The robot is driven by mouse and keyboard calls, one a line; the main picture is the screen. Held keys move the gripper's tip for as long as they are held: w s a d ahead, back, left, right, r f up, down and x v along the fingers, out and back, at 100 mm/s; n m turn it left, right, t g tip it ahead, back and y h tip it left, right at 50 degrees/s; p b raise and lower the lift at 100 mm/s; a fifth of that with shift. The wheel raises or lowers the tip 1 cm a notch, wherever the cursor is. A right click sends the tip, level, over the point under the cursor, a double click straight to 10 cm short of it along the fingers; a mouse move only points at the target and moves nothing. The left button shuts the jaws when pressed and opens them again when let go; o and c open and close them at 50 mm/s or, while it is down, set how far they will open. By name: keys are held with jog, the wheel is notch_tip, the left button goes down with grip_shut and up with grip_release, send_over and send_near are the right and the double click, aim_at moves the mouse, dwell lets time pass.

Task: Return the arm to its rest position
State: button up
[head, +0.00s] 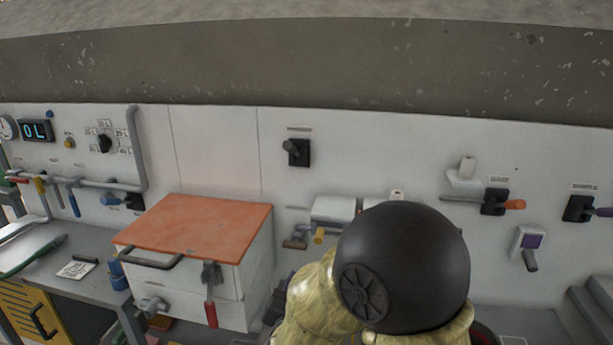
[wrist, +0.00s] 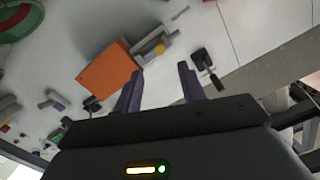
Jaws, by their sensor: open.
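My gripper (wrist: 160,84) shows in the wrist view with its two purple fingers apart and nothing between them. Beyond the fingers is the white panel wall, with the orange lid (wrist: 110,78) to the left and a dark switch with a lever (wrist: 206,68) to the right. In the head view my arm rises at the lower middle, with a large black joint cap and yellowish links. My gripper is not visible in the head view.
A white box with an orange lid (head: 195,228) stands left of my arm. A grey bench (head: 90,258) is at far left. The wall carries several lever switches, including a black one (head: 297,152) and one with an orange handle (head: 494,202). Grey steps (head: 585,310) are at lower right.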

jog(key=s+d+n+g+y+p, duration=0.2)
jog(key=s+d+n+g+p, duration=0.4)
jog(key=s+d+g+p, duration=0.4)
jog(key=s+d+g, duration=0.3)
jog(key=d+g, duration=0.1)
jog(key=d, duration=0.2)
jog(key=shift+s+r+y, duration=0.2)
jog(key=shift+s+y, duration=0.1)
jog(key=shift+s, duration=0.1)
